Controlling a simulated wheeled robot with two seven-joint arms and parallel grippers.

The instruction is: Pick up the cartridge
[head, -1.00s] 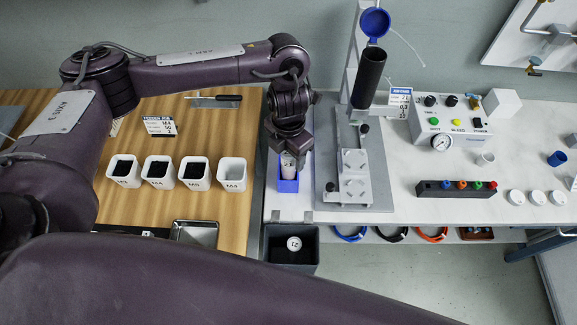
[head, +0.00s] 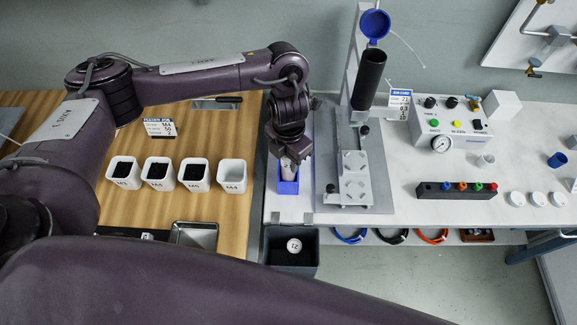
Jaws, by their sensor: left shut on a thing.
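The cartridge (head: 289,170) is a pale, whitish cylinder at the blue holder (head: 288,187) on the white bench, left of the grey fixture. My left gripper (head: 288,158) points down over the holder and is shut on the cartridge's upper part. The cartridge stands about upright, with its lower end hidden behind the holder's front wall. I cannot tell whether it is clear of the holder's floor. My right gripper is not in view.
Right of the holder stands the grey fixture (head: 355,185) with a tall black tube (head: 369,78) and open blue lid. A dark bin (head: 290,259) hangs below the front edge. Several white cups (head: 232,174) stand left on the wooden bench.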

